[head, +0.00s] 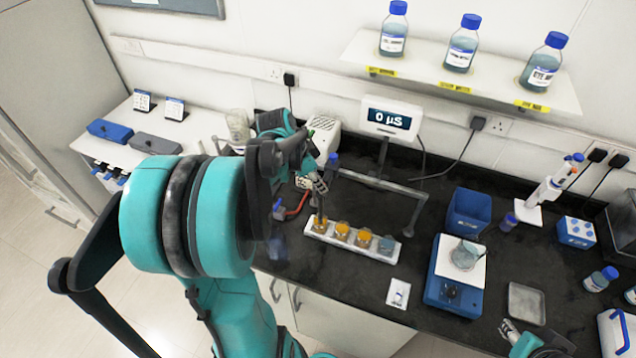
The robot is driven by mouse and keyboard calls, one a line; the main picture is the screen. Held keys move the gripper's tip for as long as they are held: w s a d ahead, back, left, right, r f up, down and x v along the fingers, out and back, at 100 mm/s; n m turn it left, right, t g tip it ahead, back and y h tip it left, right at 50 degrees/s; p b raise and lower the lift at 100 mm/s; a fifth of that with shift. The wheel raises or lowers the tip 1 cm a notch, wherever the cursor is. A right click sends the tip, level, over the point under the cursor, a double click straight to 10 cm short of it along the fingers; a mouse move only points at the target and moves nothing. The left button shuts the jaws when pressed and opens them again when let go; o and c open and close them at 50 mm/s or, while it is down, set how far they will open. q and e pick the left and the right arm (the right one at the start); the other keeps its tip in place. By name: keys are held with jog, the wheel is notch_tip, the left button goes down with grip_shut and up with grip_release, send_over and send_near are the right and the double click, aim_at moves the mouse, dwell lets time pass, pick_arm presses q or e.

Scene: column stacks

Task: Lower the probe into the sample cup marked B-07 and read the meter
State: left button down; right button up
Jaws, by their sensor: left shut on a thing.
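The meter (389,118) stands on a post at the back of the bench and its display reads "0 µS". A white rack (324,240) holds a row of several small sample cups with amber, orange and grey-blue contents. The leftmost cup (320,226) is amber; its marking, and B-07 anywhere, is too small to read. My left gripper (319,187) is shut on the slim probe (321,207), held upright over the leftmost cup. I cannot tell whether the tip is inside it. My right gripper (509,331) is low at the right, partly shown, its jaw opening unclear.
A grey bar frame (375,182) stands just behind the rack. A blue stirrer plate with a beaker (465,255), a blue bin (468,212) and a metal tray (526,303) stand to the right. Blue-capped bottles (462,44) line the shelf above. A small white card (398,293) lies in front.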

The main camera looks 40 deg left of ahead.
pick_arm(q)
notch_tip(320, 180, up, 4)
jog(key=shift+r+p, duration=0.25)
jog(key=shift+p, duration=0.8)
jog(key=shift+f, duration=0.15)
jog(key=c, duration=1.3)
grip_release()
jog(key=v, duration=1.2)
